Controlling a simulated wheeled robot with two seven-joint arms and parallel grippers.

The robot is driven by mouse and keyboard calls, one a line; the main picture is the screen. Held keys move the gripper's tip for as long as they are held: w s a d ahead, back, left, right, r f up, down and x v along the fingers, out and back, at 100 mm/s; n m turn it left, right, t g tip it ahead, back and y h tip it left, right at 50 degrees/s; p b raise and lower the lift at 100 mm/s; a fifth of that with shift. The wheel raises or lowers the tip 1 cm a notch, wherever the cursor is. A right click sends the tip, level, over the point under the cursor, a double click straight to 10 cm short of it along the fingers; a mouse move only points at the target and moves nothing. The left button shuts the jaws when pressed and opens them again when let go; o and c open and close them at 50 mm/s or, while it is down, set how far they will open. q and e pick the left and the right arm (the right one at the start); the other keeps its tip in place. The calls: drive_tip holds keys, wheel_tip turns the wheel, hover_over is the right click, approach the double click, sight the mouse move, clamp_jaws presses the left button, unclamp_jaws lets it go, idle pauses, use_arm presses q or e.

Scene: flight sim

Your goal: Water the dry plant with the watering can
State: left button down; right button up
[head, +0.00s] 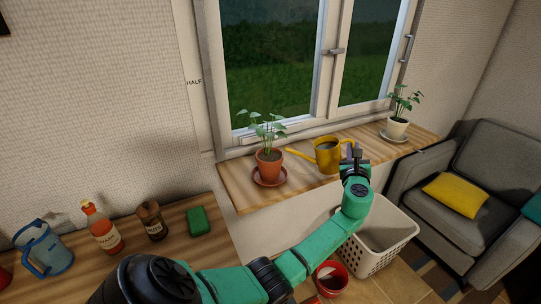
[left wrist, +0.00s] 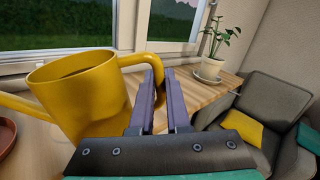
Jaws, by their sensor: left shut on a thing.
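A yellow watering can (head: 327,157) is at the wooden window sill (head: 235,186), its spout pointing left toward a plant in a terracotta pot (head: 269,167). My left gripper (head: 352,154) is shut on the can's handle, on the can's right side; the left wrist view shows the fingers (left wrist: 160,88) at the handle (left wrist: 142,59). The can looks upright; I cannot tell whether its base touches the sill. A second plant, in a white pot (head: 397,129), stands at the sill's right end. Both plants have green leaves; I cannot tell which is dry. My right gripper is out of view.
A closed window (head: 270,60) stands behind the sill. A white laundry basket (head: 376,240) and a red bucket (head: 331,277) are below. A grey armchair (head: 490,150) stands right. A blue pitcher (head: 43,250), bottles (head: 103,232) and green block (head: 198,221) are on the left table.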

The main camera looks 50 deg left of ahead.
use_arm(q)
drive_tip(key=shift+s+r, duration=0.35)
drive_tip(key=shift+r, duration=0.3)
drive_tip(key=shift+w+a, duration=0.15)
drive_tip(key=shift+w, duration=0.05)
drive_tip(key=shift+s+r, duration=0.25)
drive_tip(key=shift+r, duration=0.05)
drive_tip(key=shift+w+n+p, duration=0.2)
drive_tip(key=shift+n+p, duration=0.1)
drive_tip(key=shift+s+r, duration=0.2)
drive_tip(key=shift+s, duration=0.05)
drive_tip(key=shift+w+a, duration=0.1)
drive_tip(key=shift+w, duration=0.05)
